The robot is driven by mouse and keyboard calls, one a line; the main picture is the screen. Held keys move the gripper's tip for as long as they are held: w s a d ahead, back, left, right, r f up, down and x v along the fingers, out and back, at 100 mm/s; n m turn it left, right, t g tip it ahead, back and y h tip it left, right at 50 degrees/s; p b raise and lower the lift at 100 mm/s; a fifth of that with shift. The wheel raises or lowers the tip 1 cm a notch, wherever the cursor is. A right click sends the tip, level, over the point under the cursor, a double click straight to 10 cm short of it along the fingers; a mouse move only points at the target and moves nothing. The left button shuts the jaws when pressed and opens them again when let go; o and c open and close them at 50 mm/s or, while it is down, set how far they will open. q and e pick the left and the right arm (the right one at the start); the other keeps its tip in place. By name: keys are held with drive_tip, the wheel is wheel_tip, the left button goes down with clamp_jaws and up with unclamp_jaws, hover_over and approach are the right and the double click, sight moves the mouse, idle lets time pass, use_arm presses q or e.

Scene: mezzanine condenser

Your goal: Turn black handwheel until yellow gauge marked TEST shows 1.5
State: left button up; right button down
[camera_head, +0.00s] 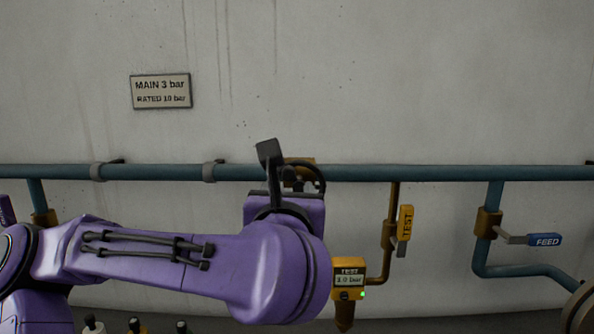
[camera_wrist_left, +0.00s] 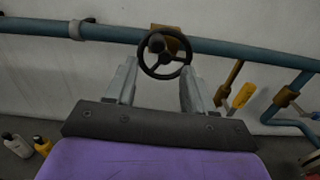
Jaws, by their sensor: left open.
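The black handwheel (camera_wrist_left: 161,52) sits on a brass valve body on the teal pipe. In the left wrist view it lies just beyond and between the fingertips of my left gripper (camera_wrist_left: 157,70), which is open. I cannot tell whether the fingers touch the rim. In the head view my purple arm hides much of the handwheel (camera_head: 317,174), and the left gripper's fingers are hidden too. The yellow gauge marked TEST (camera_head: 349,272) hangs at the arm's right side; its display appears to read 1.0 bar, with a green light beside it. My right gripper is not in view.
A yellow TEST lever (camera_head: 406,222) and a blue FEED lever (camera_head: 544,240) are on pipes to the right. A sign (camera_head: 161,91) on the wall reads MAIN 3 bar, RATED 10 bar. The teal pipe (camera_head: 450,173) runs along the wall. Small bottles (camera_wrist_left: 42,145) stand low at left.

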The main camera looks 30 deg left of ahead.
sight(289, 176)
use_arm(q)
drive_tip(key=w+a+p, duration=0.2)
drive_tip(key=shift+w+a+r, duration=0.25)
drive_tip(key=shift+a+r, duration=0.05)
drive_tip(key=shift+r, duration=0.1)
drive_tip(key=x, duration=0.1)
drive_tip(key=p+x, duration=0.1)
drive_tip(key=x, duration=0.2)
drive_tip(key=shift+w+f, duration=0.4)
drive_tip(key=shift+s+d+r, duration=0.1)
drive_tip(key=shift+s, duration=0.15)
clamp_jaws()
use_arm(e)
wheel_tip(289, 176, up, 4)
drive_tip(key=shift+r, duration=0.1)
